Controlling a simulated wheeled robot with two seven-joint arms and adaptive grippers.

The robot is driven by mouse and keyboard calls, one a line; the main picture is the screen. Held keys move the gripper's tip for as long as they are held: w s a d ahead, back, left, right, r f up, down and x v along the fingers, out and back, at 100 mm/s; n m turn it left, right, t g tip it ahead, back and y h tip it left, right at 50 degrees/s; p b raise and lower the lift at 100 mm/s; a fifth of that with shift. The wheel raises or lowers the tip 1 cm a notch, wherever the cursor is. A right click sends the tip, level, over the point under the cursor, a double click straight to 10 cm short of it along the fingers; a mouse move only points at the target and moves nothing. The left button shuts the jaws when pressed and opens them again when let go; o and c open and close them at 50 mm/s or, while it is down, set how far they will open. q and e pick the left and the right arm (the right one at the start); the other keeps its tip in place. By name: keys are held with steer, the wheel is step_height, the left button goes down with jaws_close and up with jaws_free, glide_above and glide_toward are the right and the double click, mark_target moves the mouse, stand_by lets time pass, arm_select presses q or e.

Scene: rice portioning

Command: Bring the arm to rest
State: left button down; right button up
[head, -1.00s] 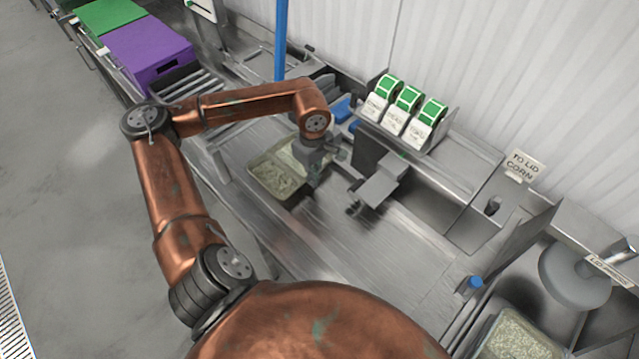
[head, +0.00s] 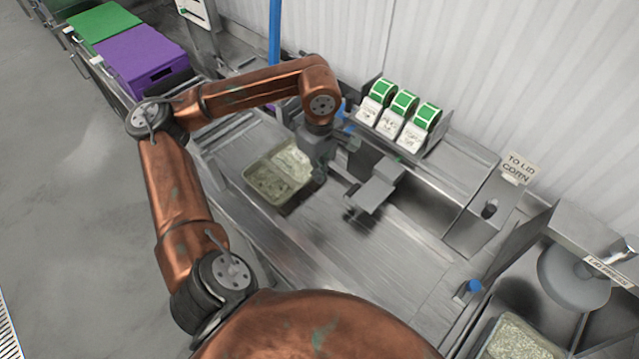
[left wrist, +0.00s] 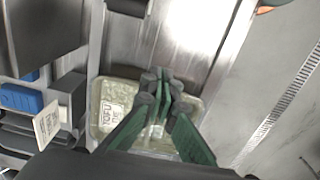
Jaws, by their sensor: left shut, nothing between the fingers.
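My left gripper (head: 322,172) hangs from the copper arm over the metal counter, beside the right end of a clear tray (head: 270,192) with pale green contents. In the left wrist view the left gripper's green fingers (left wrist: 163,92) are together with nothing between them. They overlap the tray (left wrist: 97,108) in that picture; whether they touch it I cannot tell. A printed label (left wrist: 113,115) shows on the tray. My right gripper is in neither view.
A label dispenser with several green-topped rolls (head: 403,103) stands behind. A grey metal device (head: 377,190) is right of the gripper. Purple (head: 143,58) and green (head: 103,27) crates sit at the far left. The front counter (head: 350,255) is clear.

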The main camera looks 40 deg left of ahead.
arm_select(q)
steer(key=shift+r, duration=0.7)
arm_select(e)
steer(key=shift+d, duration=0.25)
arm_select(q)
steer(key=shift+r, duration=0.1)
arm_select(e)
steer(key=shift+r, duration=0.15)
